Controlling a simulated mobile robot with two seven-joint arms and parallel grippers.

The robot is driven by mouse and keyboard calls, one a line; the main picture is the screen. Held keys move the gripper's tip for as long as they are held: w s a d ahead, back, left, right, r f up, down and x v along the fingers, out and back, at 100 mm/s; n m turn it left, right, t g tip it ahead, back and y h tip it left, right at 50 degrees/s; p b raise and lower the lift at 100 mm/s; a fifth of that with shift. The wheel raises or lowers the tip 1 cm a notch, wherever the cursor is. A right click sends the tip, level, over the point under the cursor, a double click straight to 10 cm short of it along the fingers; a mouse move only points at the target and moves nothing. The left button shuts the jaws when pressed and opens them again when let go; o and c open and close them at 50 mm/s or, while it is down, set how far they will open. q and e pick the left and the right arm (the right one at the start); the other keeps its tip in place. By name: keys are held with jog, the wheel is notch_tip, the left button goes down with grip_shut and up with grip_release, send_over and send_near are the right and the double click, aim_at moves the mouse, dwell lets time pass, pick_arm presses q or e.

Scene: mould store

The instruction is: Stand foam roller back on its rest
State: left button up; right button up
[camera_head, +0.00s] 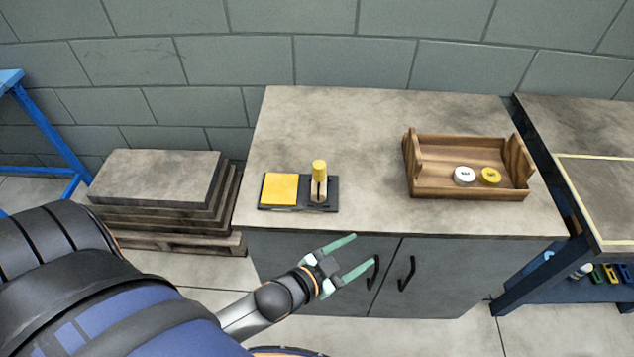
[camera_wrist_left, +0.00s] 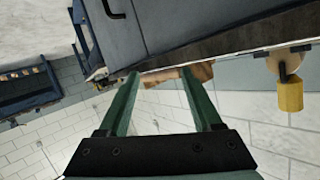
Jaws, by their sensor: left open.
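The foam roller (camera_head: 319,170) has a yellow cylindrical head on top. It stands upright on the black rest (camera_head: 333,206), near the front left of the cabinet top, beside a yellow square pad (camera_head: 279,189). Its lower part looks tan with a dark stem. The roller also shows upside down at the right of the left wrist view (camera_wrist_left: 290,95). My left gripper (camera_head: 364,250) has green fingers spread apart with nothing between them. It is in front of the cabinet doors, below and right of the roller, apart from it. My right gripper is not in view.
A wooden tray (camera_head: 470,194) with a white and a yellow round piece stands on the right of the grey cabinet top (camera_head: 370,130). The middle of the top is clear. Stacked slabs (camera_head: 155,178) on a pallet are left; another table (camera_head: 590,135) is right.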

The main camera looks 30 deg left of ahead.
pick_arm(q)
jog(key=s+a+f+n+g+y, duration=0.2)
jog(key=s+f+n+g, duration=0.2)
jog(key=s+f, duration=0.4)
jog(key=shift+s+a+f, duration=0.25)
jog(key=shift+s, duration=0.85)
jog(key=shift+r+p, duration=0.35)
